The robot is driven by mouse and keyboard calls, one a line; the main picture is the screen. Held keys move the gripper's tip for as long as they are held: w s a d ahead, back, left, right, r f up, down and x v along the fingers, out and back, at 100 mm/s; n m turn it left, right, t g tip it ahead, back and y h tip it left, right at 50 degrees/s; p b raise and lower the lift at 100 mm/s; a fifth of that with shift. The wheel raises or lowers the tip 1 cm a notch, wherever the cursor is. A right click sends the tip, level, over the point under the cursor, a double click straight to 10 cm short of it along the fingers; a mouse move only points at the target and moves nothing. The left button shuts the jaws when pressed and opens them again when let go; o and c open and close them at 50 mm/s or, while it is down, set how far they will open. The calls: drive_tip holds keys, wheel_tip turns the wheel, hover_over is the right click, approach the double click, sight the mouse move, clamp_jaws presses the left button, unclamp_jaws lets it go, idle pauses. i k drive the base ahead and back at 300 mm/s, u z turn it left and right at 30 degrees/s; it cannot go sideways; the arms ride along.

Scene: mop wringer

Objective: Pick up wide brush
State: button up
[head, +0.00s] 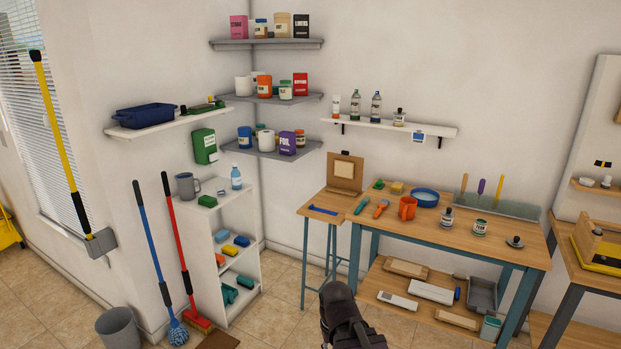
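No item is clearly marked as the wide brush. On the wooden workbench (450,227), a short teal-handled tool (361,206) lies at the left end, and an orange-handled tool (381,208) lies beside it. Either may be a brush, but they are too small to tell. A red-handled broom (183,262) with a broad red head leans on the wall at left. My dark gripper (337,293) shows at the bottom centre, in front of and below the workbench, apart from these tools. Its fingers are not clear.
An orange mug (407,208), a blue bowl (425,197) and several jars stand on the workbench. A small side table (318,200) adjoins its left end. A white shelf unit (236,255) and a grey bin (118,328) stand left. Tiled floor between shelf and workbench is open.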

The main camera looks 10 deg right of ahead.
sight(383, 204)
drive_tip(key=z, duration=0.75)
drive_tip(key=i, duration=0.95)
drive_tip(key=z, duration=0.55)
